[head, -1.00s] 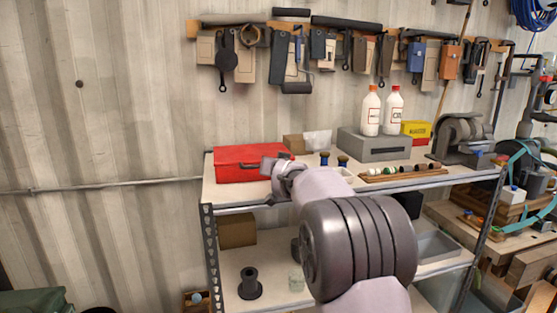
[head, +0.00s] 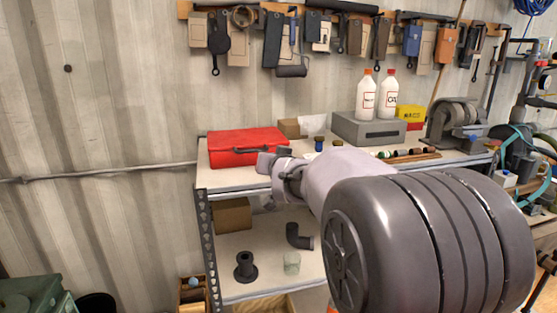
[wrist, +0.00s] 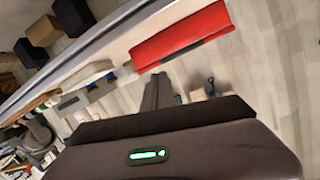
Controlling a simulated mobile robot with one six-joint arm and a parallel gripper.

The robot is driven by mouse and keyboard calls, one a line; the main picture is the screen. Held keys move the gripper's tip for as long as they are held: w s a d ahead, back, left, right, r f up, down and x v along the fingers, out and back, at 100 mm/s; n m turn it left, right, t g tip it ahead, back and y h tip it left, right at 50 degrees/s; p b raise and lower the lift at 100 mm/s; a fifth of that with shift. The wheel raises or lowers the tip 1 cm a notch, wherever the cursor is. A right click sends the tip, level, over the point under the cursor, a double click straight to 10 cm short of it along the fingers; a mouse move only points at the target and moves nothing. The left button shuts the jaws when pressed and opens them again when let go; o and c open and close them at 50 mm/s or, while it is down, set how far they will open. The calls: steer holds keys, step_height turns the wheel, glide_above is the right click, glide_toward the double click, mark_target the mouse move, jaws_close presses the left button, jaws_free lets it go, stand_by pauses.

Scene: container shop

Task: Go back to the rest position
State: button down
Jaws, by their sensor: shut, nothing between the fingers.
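My gripper (head: 272,160) is raised in front of the shelf's left part, near the red toolbox. It is shut and holds nothing. In the wrist view its dark fingers (wrist: 157,92) show close together beyond the dark housing with a green light. My arm stretches in from the lower right of the head view and hides part of the shelf's middle and right.
A tool rack hangs on the wall above. A green case (head: 35,298) is at the lower left. The wall's left side is clear.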

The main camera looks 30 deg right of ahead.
steer(key=r+v, duration=0.1)
steer(key=v, duration=0.6)
steer(key=s+a+f+g+y, duration=0.2)
steer(key=s+a+f, duration=0.3)
steer(key=s, duration=0.6)
steer(key=s+a+f+n+g+y, duration=0.1)
steer(key=s+a+f+g, duration=0.3)
steer(key=s+a, duration=0.4)
steer(key=s+a+f+g+y, duration=0.3)
steer(key=s+a+f, duration=0.3)
steer(key=s, duration=0.8)
steer(key=shift+s+a+f+n+y+p, duration=0.15)
steer(key=shift+a+f+n+y+p, duration=0.15)
steer(key=shift+a+f, duration=0.1)
